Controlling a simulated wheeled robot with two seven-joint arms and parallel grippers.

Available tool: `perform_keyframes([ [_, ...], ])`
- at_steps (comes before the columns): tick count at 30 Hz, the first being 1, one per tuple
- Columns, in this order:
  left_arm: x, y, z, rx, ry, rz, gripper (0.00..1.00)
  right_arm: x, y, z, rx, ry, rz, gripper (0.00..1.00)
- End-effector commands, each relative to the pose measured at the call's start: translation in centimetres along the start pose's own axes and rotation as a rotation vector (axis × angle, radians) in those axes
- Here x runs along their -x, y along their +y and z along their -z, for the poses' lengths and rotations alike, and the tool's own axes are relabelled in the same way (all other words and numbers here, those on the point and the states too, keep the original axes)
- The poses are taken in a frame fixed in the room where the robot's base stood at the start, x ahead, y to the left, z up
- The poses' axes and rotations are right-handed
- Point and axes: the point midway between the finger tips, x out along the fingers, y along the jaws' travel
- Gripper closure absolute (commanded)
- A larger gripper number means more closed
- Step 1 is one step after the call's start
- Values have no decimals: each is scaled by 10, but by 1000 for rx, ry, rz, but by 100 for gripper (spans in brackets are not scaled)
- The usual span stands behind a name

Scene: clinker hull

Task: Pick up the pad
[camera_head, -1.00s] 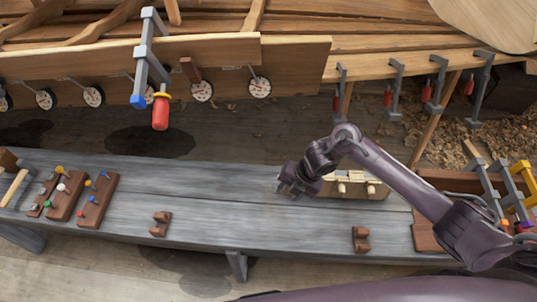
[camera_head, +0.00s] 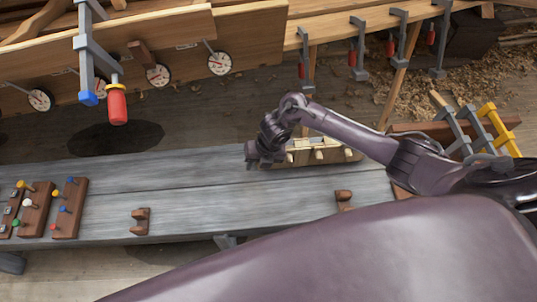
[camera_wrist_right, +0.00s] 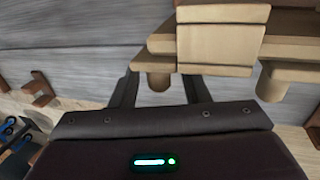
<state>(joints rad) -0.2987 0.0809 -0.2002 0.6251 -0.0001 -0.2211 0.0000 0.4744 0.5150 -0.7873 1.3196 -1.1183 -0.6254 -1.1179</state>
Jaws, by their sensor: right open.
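My right gripper (camera_head: 257,163) is low over the grey bench (camera_head: 190,200), at the left end of a light wooden rack (camera_head: 345,155) holding pale pieces. In the right wrist view its two dark fingers (camera_wrist_right: 162,90) are apart, with nothing clearly held between them. Pale wooden blocks (camera_wrist_right: 220,45) lie just beyond the fingers, toward the right, with a round peg end (camera_wrist_right: 158,81) showing between the fingertips. I cannot tell which pale piece is the pad. My left gripper is out of view.
Brown boards with coloured pegs (camera_head: 70,208) lie at the bench's left. Two brown notched blocks (camera_head: 140,221) (camera_head: 343,199) sit near its front edge. Grey and yellow clamps (camera_head: 480,125) stand at right. A clamp with a red handle (camera_head: 117,104) hangs on the hull plank. Mid-bench is clear.

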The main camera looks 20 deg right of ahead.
Motion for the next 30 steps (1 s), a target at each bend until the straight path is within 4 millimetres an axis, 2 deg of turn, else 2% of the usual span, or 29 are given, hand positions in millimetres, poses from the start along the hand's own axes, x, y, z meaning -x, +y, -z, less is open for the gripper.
perform_keyframes([
  [4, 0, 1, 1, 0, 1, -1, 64, 0, 0, 0, 0, 0, 0, 61],
  [13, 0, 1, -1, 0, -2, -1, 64, 0, 0, 0, 0, 0, 0, 100],
  [23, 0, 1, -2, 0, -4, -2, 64, 2, 0, 1, 1, 0, 0, 100],
  [27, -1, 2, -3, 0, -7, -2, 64, 9, 2, 4, 2, 0, -1, 100],
  [30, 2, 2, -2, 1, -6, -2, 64, 22, 6, 3, 2, -1, -2, 100],
])
